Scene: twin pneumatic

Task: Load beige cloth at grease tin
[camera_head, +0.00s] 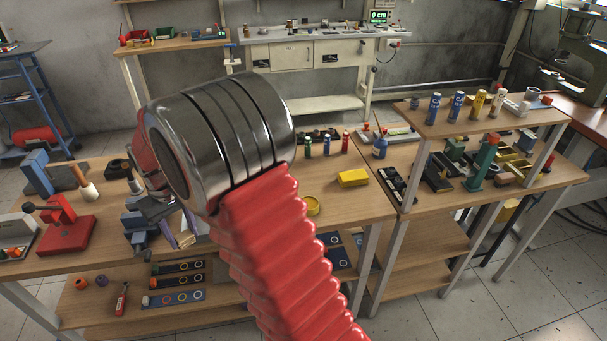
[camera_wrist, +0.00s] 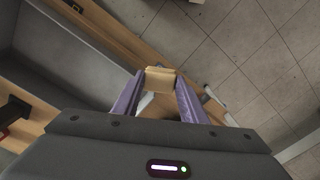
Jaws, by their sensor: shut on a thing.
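The beige cloth (camera_wrist: 160,82) shows in the wrist view as a small folded block between the tips of my gripper (camera_wrist: 160,75). The two purple fingers are shut on it, one on each side. In the head view my gripper (camera_head: 182,230) is partly hidden behind my own arm, over the front edge of the left workbench.
Small bottles (camera_head: 326,146) stand farther back. A red press (camera_head: 67,225) and a mallet (camera_head: 86,187) are at the left. A raised shelf (camera_head: 480,118) with cans stands at the right. Bare bench top surrounds the tin.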

